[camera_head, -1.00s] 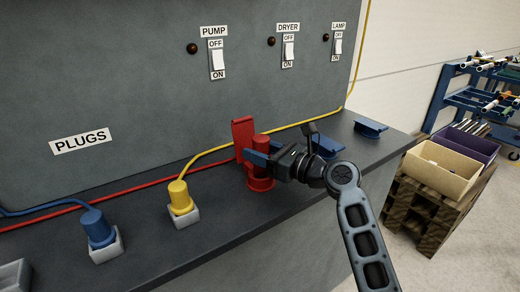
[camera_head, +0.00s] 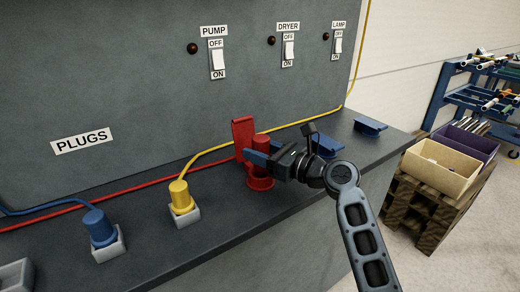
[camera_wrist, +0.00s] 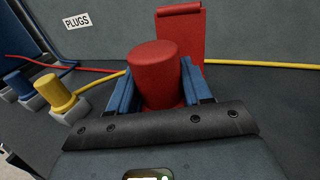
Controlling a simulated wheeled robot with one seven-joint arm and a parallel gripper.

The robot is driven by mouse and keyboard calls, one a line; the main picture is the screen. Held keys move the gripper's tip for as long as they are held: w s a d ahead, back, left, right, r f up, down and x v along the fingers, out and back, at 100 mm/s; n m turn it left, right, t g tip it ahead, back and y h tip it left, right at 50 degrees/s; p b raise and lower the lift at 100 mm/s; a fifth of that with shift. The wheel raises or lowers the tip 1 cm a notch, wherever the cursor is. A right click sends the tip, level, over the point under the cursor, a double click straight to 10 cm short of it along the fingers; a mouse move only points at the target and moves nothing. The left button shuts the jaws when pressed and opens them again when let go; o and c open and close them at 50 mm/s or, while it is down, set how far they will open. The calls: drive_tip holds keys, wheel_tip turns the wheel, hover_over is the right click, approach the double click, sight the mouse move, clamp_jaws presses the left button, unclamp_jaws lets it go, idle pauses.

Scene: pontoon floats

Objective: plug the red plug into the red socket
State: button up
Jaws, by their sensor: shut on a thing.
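The red plug (camera_head: 261,144) stands upright at the red socket (camera_head: 261,183), whose red lid (camera_head: 243,135) is raised behind it. The plug's lower end is within the socket's round collar; how deep it sits cannot be told. My gripper (camera_head: 259,158) is shut on the red plug, coming from the right. In the wrist view the red plug (camera_wrist: 156,72) is between the two blue fingers, with the raised lid (camera_wrist: 181,35) behind it. The red cable runs left from behind the plug along the bench.
A yellow plug (camera_head: 179,195) and a blue plug (camera_head: 98,226) stand in grey holders to the left. An empty grey holder (camera_head: 15,275) is at the far left. Blue-lidded sockets (camera_head: 370,126) lie to the right. Switches for pump, dryer and lamp are on the wall panel.

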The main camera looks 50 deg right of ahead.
drive_tip(key=shift+f+b, duration=0.9)
drive_tip(key=shift+f, duration=1)
drive_tip(key=o, duration=1.2)
drive_tip(key=shift+s, duration=0.15)
drive_tip(key=s, duration=0.7)
drive_tip(key=shift+s+d+b, duration=0.25)
drive_tip(key=shift+d+b, duration=0.1)
drive_tip(key=shift+d, duration=0.05)
